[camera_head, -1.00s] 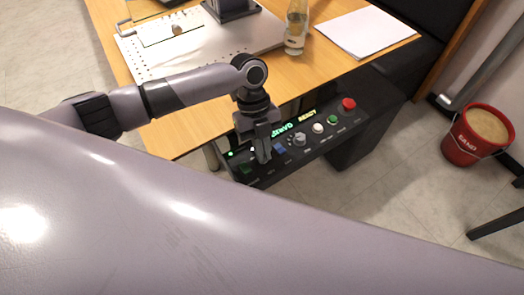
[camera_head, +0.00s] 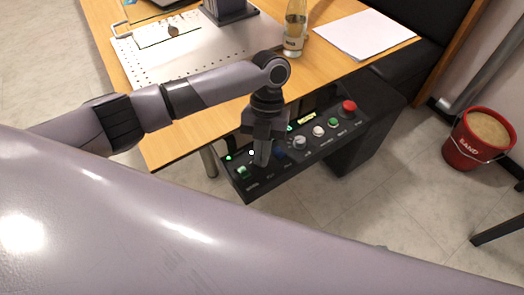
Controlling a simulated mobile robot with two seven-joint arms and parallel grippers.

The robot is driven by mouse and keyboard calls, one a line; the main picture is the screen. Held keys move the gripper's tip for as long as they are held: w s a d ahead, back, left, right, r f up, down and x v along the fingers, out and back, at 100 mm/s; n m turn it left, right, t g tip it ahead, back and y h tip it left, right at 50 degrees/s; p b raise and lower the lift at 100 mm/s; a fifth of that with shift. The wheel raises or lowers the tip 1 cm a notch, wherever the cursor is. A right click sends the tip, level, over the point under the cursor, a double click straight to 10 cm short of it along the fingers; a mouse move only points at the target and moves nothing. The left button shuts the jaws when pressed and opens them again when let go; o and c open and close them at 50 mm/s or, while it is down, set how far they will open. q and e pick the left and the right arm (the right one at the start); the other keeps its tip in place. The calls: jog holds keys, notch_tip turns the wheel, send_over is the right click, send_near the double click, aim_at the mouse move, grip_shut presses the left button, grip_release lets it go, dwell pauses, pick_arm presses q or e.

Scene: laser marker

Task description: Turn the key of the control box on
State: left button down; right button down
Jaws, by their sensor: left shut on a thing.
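The black control box (camera_head: 376,108) hangs at the front edge of the wooden table, with buttons, a knob and a small lit display (camera_head: 306,118) on its sloped face. My left gripper (camera_head: 262,160) comes down from above onto the left half of this face, between a green-lit rocker switch (camera_head: 243,172) and the grey knob (camera_head: 299,142). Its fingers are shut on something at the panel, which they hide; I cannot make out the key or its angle. My right gripper is not in view.
A red emergency button (camera_head: 349,106) and a green button (camera_head: 333,122) sit on the box's right half. A bottle (camera_head: 294,30), white paper (camera_head: 362,34) and a metal plate (camera_head: 140,68) lie or stand on the table. A red sand bucket (camera_head: 470,145) stands on the floor.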

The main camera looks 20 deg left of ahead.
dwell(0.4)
pick_arm(q)
jog(key=c, duration=1.3)
grip_release()
jog(key=shift+o, duration=0.2)
jog(key=v, duration=0.7)
jog(key=shift+s, duration=0.1)
